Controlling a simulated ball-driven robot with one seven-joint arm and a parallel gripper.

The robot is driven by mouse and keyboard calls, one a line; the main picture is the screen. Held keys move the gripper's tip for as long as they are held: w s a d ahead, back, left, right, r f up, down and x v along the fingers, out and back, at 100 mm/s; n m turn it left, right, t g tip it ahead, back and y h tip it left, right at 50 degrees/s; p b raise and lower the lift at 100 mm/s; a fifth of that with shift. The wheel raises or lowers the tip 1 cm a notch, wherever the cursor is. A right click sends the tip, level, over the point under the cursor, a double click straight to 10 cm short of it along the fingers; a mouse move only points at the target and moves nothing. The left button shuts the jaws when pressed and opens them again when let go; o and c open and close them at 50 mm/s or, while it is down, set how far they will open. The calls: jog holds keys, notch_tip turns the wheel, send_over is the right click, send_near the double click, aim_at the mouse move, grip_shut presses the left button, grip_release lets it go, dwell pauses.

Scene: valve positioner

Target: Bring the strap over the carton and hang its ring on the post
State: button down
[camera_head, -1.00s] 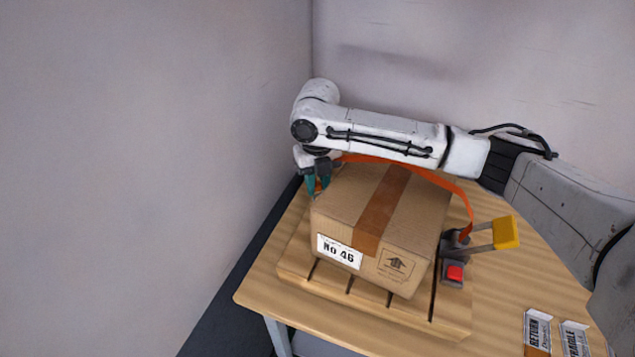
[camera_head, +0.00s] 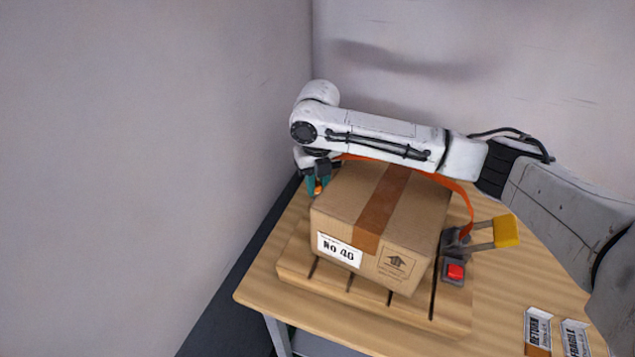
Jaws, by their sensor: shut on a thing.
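The carton (camera_head: 378,226) stands on a slatted wooden pallet (camera_head: 447,315), with a brown tape band and a "No 46" label. The orange strap (camera_head: 460,193) rises from a ratchet with a yellow handle (camera_head: 506,231) at the carton's right and runs across behind the carton's top, partly hidden by my arm. My gripper (camera_head: 317,187), with teal fingers, is at the carton's far left corner, pointing down. It is shut on the strap's end; a small orange bit (camera_head: 318,189) shows between the fingers. The ring and the post cannot be made out there.
A red button (camera_head: 455,272) sits on the grey ratchet base at the pallet's right. Two labelled cards, "RETURN" (camera_head: 538,328) and "FRAGILE" (camera_head: 575,338), lie at the table's front right. Walls stand close at the left and back. The wooden table (camera_head: 262,283) is bare at its left front.

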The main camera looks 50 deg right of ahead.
jog(key=shift+f+b, duration=1)
jog(key=shift+f, duration=0.75)
jog(key=c, duration=0.8)
grip_release()
jog(key=shift+c, duration=0.2)
notch_tip(320, 180, up, 11)
jog(key=shift+f+b, duration=0.1)
jog(key=shift+b, duration=0.55)
